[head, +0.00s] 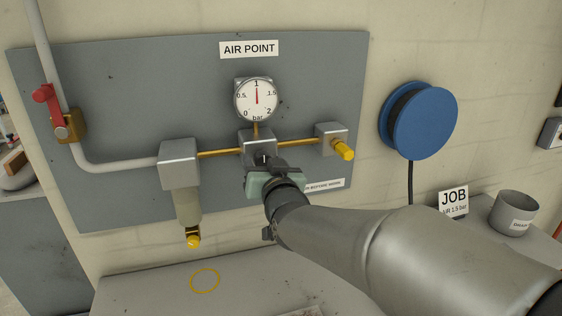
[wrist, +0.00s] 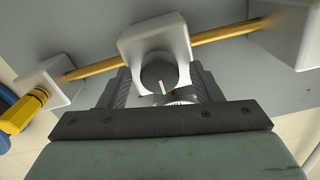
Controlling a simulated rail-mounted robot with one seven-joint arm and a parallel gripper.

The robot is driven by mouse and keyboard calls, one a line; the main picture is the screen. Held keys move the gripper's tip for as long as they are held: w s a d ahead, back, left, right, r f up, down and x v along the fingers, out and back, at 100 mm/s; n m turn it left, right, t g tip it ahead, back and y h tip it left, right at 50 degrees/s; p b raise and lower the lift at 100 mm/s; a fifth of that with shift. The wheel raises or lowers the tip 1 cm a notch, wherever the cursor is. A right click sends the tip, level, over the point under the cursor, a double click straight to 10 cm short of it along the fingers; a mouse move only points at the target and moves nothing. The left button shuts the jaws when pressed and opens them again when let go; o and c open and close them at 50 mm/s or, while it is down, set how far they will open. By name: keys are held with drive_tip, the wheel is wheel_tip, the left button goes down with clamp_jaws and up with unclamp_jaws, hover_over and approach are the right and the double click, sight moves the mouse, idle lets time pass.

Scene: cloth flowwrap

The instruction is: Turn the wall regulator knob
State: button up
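The regulator knob (wrist: 157,76) is dark and round with a white pointer line, on the front of a pale metal regulator block (head: 257,140). In the wrist view its line points down and slightly right. My gripper (wrist: 162,84) has one finger on each side of the knob, with a small gap showing on both sides. In the head view my gripper (head: 266,163) is in front of the block and hides most of the knob. The round gauge (head: 257,100) above has its red needle straight up at 1 bar.
A grey panel labelled AIR POINT (head: 249,49) carries brass pipes, a filter bowl (head: 188,208), a red-handled valve (head: 46,95) and a yellow fitting (head: 343,149). A blue hose reel (head: 418,120) hangs right. A JOB card (head: 453,202) reads 1.5 bar; a grey cup (head: 514,212) stands beside it.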

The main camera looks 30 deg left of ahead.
drive_tip(key=c, duration=0.9)
drive_tip(key=shift+o, duration=0.2)
drive_tip(key=shift+f+b, duration=0.15)
drive_tip(key=shift+b, duration=0.4)
drive_tip(key=shift+m+b, duration=6.6)
drive_tip(key=shift+b, duration=1)
